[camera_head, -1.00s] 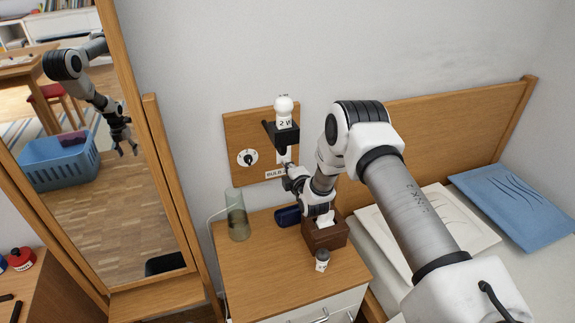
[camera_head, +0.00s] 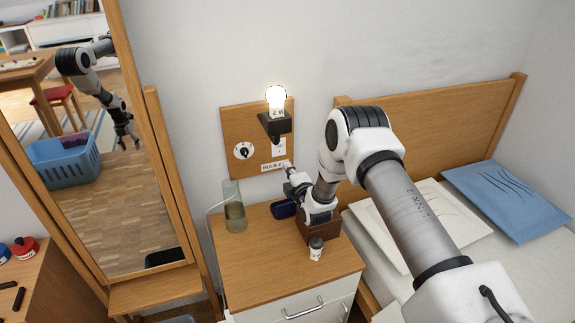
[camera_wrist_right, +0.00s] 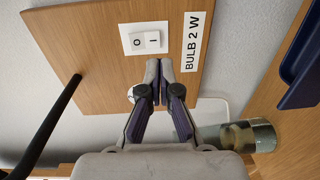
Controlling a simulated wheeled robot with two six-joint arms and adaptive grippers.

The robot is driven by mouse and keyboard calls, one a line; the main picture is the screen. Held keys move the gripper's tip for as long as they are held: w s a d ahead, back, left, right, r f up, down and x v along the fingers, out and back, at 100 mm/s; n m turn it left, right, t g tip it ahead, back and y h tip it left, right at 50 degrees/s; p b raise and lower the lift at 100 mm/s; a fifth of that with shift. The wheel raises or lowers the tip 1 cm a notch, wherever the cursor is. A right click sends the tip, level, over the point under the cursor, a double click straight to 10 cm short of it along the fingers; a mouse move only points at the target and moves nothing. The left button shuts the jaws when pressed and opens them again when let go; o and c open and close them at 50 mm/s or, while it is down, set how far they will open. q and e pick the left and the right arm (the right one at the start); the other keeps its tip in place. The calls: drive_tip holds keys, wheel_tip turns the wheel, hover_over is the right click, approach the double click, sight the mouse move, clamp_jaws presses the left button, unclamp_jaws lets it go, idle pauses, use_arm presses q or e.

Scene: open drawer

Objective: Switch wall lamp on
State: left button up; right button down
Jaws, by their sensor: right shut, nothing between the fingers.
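The wall lamp has a white bulb (camera_head: 276,97) on a black holder (camera_head: 274,125) and is glowing. It is fixed to a wooden wall panel (camera_head: 236,122). A white rocker switch (camera_head: 279,147) sits below and beside the holder; in the right wrist view the switch (camera_wrist_right: 145,38) shows "O" and "I" marks beside a "BULB 2 W" label (camera_wrist_right: 192,42). My right gripper (camera_head: 287,166) is just below the switch; in the right wrist view its shut, empty fingertips (camera_wrist_right: 159,64) appear close to the switch plate but apart from it. My left gripper is not in view.
A white dial (camera_head: 243,151) is on the panel's left. The nightstand (camera_head: 285,255) holds a glass (camera_head: 235,213), a blue object (camera_head: 284,209), a brown box (camera_head: 318,228) and a small bottle (camera_head: 316,248). A mirror (camera_head: 110,180) stands left, a bed right.

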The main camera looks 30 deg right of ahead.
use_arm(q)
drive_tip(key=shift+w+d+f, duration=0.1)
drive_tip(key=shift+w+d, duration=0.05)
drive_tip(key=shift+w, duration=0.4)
use_arm(e)
drive_tip(key=s+a+f, duration=0.1)
drive_tip(key=s, duration=0.5)
drive_tip(key=shift+s+a+f, duration=0.2)
drive_tip(key=shift+s+f, duration=0.2)
drive_tip(key=s+a+f+m+g+y+p, duration=0.15)
drive_tip(key=s+a+f+g, duration=0.25)
drive_tip(key=s+a, duration=0.4)
drive_tip(key=s+a+f+m+g+y+p, duration=0.1)
drive_tip(key=s+a+f+g+y+p, duration=0.3)
drive_tip(key=s+a, duration=0.3)
use_arm(q)
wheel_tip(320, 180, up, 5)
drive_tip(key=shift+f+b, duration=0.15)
drive_tip(key=shift+b, duration=0.25)
use_arm(e)
drive_tip(key=s+a+f+m+g, duration=0.1)
drive_tip(key=s+m+g, duration=0.3)
drive_tip(key=s, duration=0.7)
drive_tip(key=s+a+f+m+g+h, duration=0.1)
drive_tip(key=s+f+m+g, duration=0.1)
drive_tip(key=s+m+g, duration=0.3)
drive_tip(key=s+m, duration=0.4)
drive_tip(key=s, duration=0.3)
drive_tip(key=shift+f, duration=0.15)
